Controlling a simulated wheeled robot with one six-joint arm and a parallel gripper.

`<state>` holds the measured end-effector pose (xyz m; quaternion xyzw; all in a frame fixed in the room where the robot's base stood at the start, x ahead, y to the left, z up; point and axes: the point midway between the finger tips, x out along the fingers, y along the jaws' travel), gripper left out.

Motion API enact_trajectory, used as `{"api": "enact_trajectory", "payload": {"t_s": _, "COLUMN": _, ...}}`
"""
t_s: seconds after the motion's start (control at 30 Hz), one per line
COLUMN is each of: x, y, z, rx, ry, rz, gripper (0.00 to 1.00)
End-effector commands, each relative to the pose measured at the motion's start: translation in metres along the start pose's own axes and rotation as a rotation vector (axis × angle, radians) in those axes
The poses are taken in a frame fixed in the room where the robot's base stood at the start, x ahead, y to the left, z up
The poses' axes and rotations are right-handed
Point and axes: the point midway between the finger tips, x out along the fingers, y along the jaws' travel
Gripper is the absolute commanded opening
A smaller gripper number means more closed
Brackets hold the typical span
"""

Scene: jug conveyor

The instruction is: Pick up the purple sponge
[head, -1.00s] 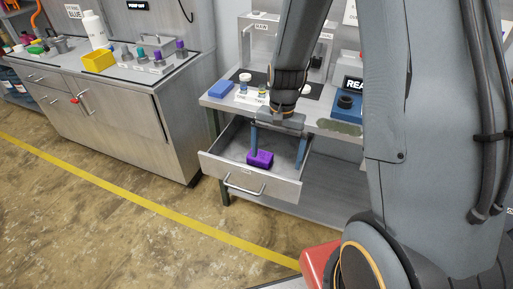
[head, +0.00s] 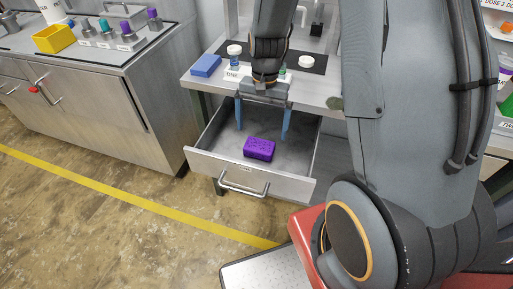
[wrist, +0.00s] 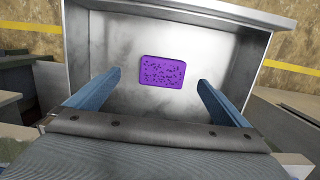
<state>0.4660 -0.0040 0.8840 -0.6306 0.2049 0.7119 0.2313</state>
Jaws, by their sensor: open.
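The purple sponge (head: 259,149) lies flat on the bottom of the open metal drawer (head: 222,166), near its front. In the wrist view the sponge (wrist: 162,72) shows whole, a little beyond the fingertips and between their lines. My gripper (head: 261,136) is open and empty. Its two blue fingers point down at the drawer, one to each side of the sponge's line and behind it in the head view. The fingers look apart from the sponge. How high they are above the drawer floor I cannot tell exactly.
The drawer's front wall with its handle (head: 243,187) and its side walls surround the sponge. Above the drawer is a worktop with a blue block (head: 206,66) and small capped bottles. A cabinet (head: 120,115) stands at left. The floor in front is clear.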

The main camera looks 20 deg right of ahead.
Motion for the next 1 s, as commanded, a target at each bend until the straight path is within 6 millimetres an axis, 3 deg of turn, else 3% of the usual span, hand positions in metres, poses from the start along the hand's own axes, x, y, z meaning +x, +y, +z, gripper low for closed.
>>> {"api": "enact_trajectory", "payload": {"t_s": 0.03, "x": 0.010, "y": -0.002, "z": -0.003, "rx": 0.000, "ry": 0.000, "rz": 0.000, "gripper": 1.00}}
{"api": "enact_trajectory", "payload": {"t_s": 0.67, "x": 0.054, "y": -0.003, "z": -0.006, "rx": 0.000, "ry": -0.002, "rz": 0.002, "gripper": 1.00}}
{"api": "enact_trajectory", "payload": {"t_s": 1.0, "x": 0.092, "y": -0.003, "z": -0.007, "rx": 0.000, "ry": -0.002, "rz": 0.001, "gripper": 1.00}}
